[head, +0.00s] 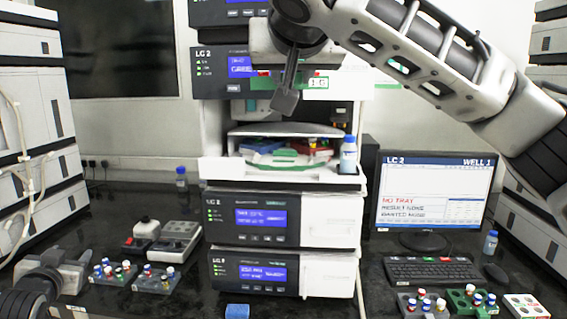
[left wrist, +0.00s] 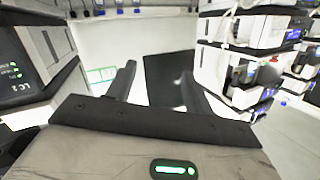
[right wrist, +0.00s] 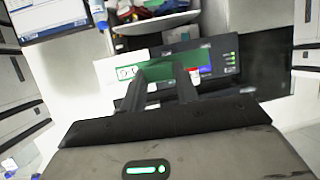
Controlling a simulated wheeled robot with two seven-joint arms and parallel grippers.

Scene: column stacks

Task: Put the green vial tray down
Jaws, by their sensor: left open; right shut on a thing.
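The green vial tray (head: 261,84), with a white "1-G" label and a few coloured caps on top, is held up in front of the upper part of the LC 2 stack. My right gripper (head: 288,92) is shut on it. In the right wrist view the green tray (right wrist: 158,69) shows between the fingertips. The gripper hides its middle. My left gripper (head: 72,274) is low at the left, near the trays on the bench. Its fingers are open and empty in the left wrist view (left wrist: 158,84).
The open bay (head: 231,172) of the LC 2 stack lies below the held tray, with red, blue and green parts inside. A bottle (head: 348,155) stands at its right edge. Vial trays (head: 155,279) sit front left, others (head: 470,301) front right. The monitor (head: 437,190) reads "NO TRAY".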

